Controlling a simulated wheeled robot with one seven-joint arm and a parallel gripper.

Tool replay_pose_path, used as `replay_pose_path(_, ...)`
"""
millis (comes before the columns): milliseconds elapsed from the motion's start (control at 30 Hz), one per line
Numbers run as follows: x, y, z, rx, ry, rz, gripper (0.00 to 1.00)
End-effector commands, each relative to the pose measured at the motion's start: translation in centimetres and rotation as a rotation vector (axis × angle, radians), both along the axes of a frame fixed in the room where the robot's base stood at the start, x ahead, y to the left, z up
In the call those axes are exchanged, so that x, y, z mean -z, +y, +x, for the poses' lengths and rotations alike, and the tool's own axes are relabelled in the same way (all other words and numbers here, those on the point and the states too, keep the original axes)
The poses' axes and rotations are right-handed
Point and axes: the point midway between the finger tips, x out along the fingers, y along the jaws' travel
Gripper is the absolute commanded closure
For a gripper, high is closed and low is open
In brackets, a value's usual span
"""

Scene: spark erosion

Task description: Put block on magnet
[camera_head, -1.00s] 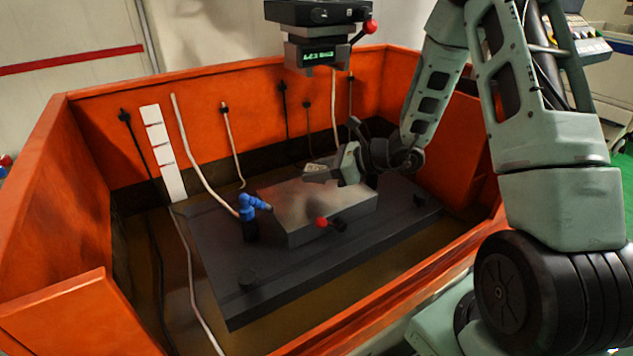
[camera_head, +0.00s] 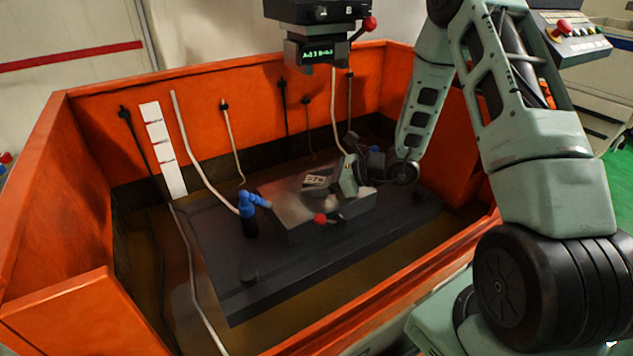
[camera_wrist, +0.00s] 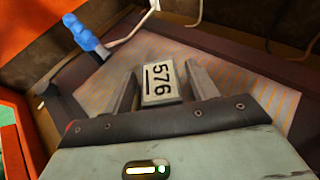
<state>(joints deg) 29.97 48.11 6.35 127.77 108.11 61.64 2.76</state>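My gripper (camera_head: 326,182) comes in from the right, low over the magnet. In the wrist view its two fingers (camera_wrist: 160,85) stand on either side of the block, close against it near the tips. The magnet (camera_head: 292,207) is a grey slab with a shiny top and a red-knobbed lever. Its striped top (camera_wrist: 235,68) lies under the block in the wrist view. I cannot tell whether the block touches it.
A blue nozzle (camera_head: 248,212) stands at the magnet's left corner. The dark base plate (camera_head: 240,262) lies around the magnet. An orange tank wall (camera_head: 75,312) encloses it. The machine head (camera_head: 318,52) hangs above the back. Hoses and cables run along the left and back.

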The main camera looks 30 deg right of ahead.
Motion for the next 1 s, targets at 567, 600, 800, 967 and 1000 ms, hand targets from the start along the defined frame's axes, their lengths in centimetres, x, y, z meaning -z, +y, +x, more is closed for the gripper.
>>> replay_pose_path(567, -2.2, -3.8, -3.6, 0.006, -0.003, -0.003, 0.42)
replay_pose_path(600, -2.5, -4.4, -4.2, 0.006, -0.003, -0.003, 0.42)
replay_pose_path(800, -4.0, -6.7, -6.6, 0.004, -0.002, -0.002, 0.42)
replay_pose_path(967, -4.7, -7.6, -7.6, 0.001, 0.000, -0.002, 0.42)
replay_pose_path(1000, -4.9, -7.4, -7.8, -0.011, -0.001, -0.004, 0.42)
